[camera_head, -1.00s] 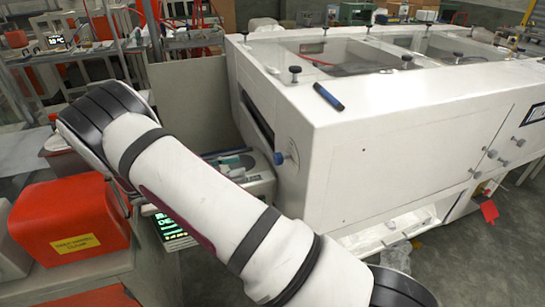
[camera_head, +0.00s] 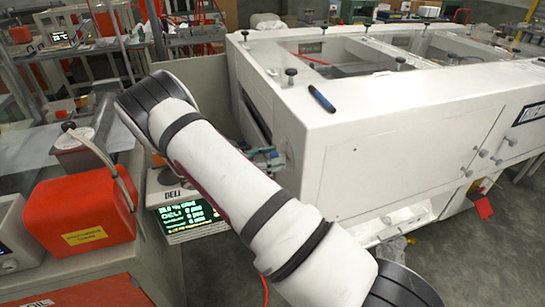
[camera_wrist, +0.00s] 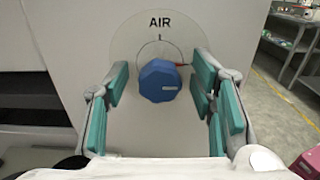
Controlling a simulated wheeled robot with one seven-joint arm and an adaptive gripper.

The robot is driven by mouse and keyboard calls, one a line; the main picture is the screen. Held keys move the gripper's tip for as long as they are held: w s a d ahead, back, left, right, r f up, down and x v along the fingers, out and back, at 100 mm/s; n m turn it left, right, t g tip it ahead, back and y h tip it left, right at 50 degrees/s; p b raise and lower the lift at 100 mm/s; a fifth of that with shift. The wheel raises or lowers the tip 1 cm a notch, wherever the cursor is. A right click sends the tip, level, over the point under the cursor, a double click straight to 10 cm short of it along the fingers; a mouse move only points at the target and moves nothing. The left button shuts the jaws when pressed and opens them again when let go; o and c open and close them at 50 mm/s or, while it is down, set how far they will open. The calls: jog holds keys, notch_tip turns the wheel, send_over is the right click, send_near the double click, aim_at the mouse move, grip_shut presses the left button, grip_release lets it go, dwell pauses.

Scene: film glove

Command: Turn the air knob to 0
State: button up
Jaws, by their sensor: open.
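The blue air knob (camera_wrist: 160,80) sits on a round dial plate under the word AIR on the white machine's panel, in the wrist view. A dark mark stands at the top of the dial, and a small red pointer shows at the knob's upper right. No 0 is readable. My gripper (camera_wrist: 161,88) is open, with teal-padded fingers to the left and right of the knob and gaps on both sides. Contact is not visible. In the head view, my gripper's teal pads (camera_head: 264,152) show beside the white machine (camera_head: 400,150), and the knob cannot be made out there.
A blue-black marker (camera_head: 322,99) lies on the machine's top edge. A lit DELI display (camera_head: 188,216) stands below my arm. In the wrist view, shelving (camera_wrist: 292,40) stands at right.

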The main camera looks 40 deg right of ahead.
jog(key=c, duration=1.2)
jog(key=n+b, duration=0.2)
jog(key=n, duration=0.1)
jog(key=shift+w+f+n+b, duration=0.15)
jog(key=shift+n+b, duration=0.15)
jog(key=shift+b, duration=0.1)
jog(key=n+b, duration=0.2)
jog(key=n, duration=0.3)
jog(key=shift+b, duration=0.3)
jog(key=n+b, duration=0.1)
jog(key=n, duration=0.4)
jog(key=shift+n+b, duration=0.4)
jog(key=shift+n, duration=1.7)
